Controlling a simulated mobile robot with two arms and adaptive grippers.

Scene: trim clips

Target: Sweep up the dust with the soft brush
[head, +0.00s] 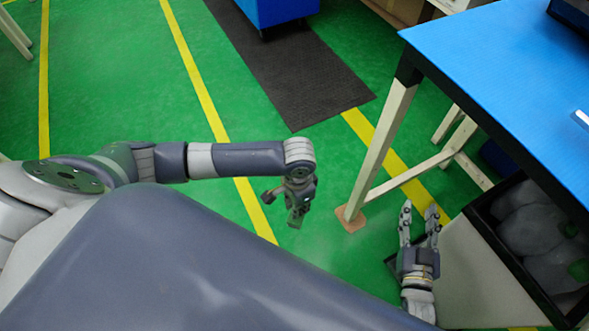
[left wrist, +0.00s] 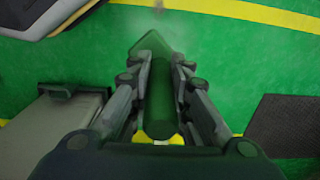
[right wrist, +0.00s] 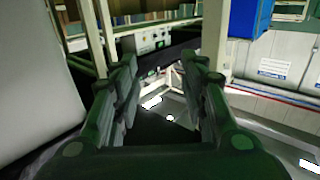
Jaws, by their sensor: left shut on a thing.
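My left gripper (head: 295,212) hangs low over the green floor, left of the table leg. In the left wrist view the left gripper (left wrist: 160,80) is shut on a dark green brush (left wrist: 160,105), whose handle lies between the fingers and whose wider end reaches past the tips. I cannot make out its bristles. A faint greyish haze on the floor, perhaps dust (left wrist: 178,32), shows beyond the brush end. My right gripper (head: 419,212) points up beside a bin, open and empty. Its parted fingers also show in the right wrist view (right wrist: 165,75).
A blue-topped table (head: 500,70) stands at the right on pale wooden legs (head: 383,140). Below it, a bin (head: 480,270) holds grey bags. A dark mat (head: 300,75) and a blue cabinet (head: 275,10) lie farther off. Green floor with yellow lines is clear left of the table.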

